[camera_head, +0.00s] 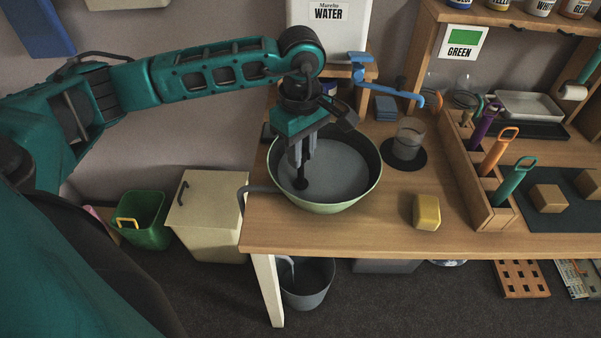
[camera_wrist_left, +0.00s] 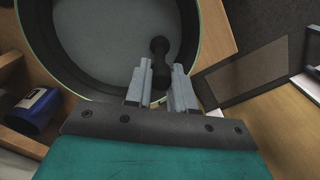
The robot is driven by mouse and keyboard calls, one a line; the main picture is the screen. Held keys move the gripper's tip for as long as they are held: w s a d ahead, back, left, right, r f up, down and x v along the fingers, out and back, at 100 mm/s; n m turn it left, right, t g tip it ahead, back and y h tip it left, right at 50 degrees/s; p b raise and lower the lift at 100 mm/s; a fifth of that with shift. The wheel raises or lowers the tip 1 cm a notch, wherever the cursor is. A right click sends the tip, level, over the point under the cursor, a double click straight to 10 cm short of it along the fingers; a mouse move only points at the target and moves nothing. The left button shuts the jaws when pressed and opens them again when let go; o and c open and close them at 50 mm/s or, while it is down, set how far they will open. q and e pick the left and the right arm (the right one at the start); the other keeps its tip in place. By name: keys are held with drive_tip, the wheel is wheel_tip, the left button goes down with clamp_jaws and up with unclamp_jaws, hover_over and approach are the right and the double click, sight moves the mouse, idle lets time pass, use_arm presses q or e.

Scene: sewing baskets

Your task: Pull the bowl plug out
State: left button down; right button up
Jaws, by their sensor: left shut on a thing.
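The green bowl (camera_head: 335,208) stands on the wooden table near its left end, and its grey inside shows. It also shows in the left wrist view (camera_wrist_left: 62,72). The black plug (camera_head: 301,183) is a dark upright stem with a rounded end, low inside the bowl. In the left wrist view the plug (camera_wrist_left: 160,48) runs between the fingers. My left gripper (camera_head: 300,155) points down into the bowl and is shut on the plug's upper part. I cannot tell whether the plug still sits in its hole. My right gripper is not in view.
A white water tank (camera_head: 328,40) with a blue tap (camera_head: 361,62) stands behind the bowl. A wooden rack (camera_head: 478,185) holds coloured tools. A bucket (camera_head: 306,285) stands below.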

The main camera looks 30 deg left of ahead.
use_arm(q)
drive_tip(key=shift+r, duration=0.35)
drive_tip(key=shift+r+p, duration=1.2)
drive_tip(key=shift+r, duration=0.7)
